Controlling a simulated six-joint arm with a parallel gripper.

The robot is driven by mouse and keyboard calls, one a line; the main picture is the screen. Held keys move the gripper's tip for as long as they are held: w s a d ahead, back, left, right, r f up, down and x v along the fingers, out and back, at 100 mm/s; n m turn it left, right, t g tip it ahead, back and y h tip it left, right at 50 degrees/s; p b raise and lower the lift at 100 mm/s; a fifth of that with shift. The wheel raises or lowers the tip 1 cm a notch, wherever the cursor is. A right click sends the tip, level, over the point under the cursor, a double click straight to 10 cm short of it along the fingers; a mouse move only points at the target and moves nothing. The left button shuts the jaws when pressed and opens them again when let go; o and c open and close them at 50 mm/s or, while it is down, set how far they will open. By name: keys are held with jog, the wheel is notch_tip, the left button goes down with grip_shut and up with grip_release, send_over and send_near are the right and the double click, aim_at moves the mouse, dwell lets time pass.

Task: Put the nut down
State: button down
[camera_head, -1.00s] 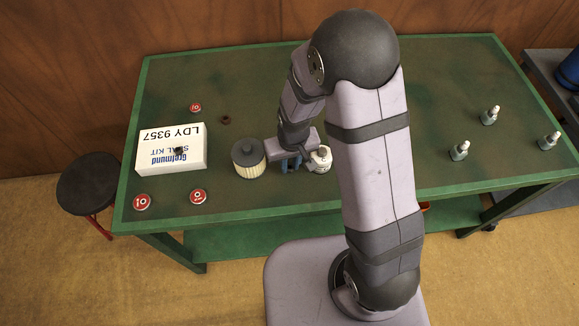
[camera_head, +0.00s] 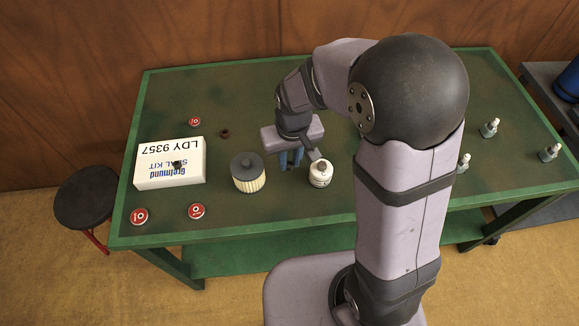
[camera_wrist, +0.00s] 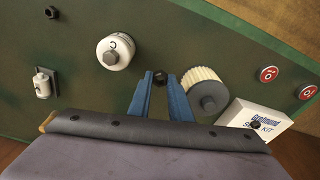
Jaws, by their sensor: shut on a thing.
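A small dark hex nut (camera_wrist: 160,80) sits between the fingertips of my gripper (camera_wrist: 160,77) in the wrist view, and the blue fingers are shut on it. In the head view my gripper (camera_head: 291,160) points down over the table, between the yellowish filter (camera_head: 247,178) and the white canister (camera_head: 321,176). The held nut is not clear there. Another dark nut (camera_head: 225,133) lies on the table behind the filter. A further small dark piece (camera_head: 178,164) is on the white seal kit box (camera_head: 155,178). I cannot tell the gripper's exact height above the table.
The green table (camera_head: 290,210) holds several red caps, such as one near the front left (camera_head: 196,210). Several small metallic fittings, such as one at the right (camera_head: 550,152), stand on the right side. The canister also shows in the wrist view (camera_wrist: 115,50). A stool (camera_head: 85,197) stands at left.

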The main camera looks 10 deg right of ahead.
jog(key=shift+r, duration=0.45)
jog(key=w+a+r+n+p, duration=0.1)
jog(key=w+a+r+n, duration=0.2)
jog(key=w+a, duration=0.85)
jog(key=r+n+p, duration=0.1)
jog(key=r+n, duration=0.1)
jog(key=n, duration=0.2)
send_over(188, 152)
jog(key=shift+y, duration=0.4)
jog(key=shift+s+d+f+p, duration=0.1)
jog(key=shift+f+p, duration=0.75)
jog(key=shift+f, duration=1.55)
jog(key=shift+s+d+f+p, duration=0.1)
jog(key=shift+f+p, duration=0.75)
jog(key=shift+f, duration=1.5)
jog(key=shift+a+f, duration=0.1)
jog(key=shift+f, duration=0.3)
jog(key=shift+f, duration=0.1)
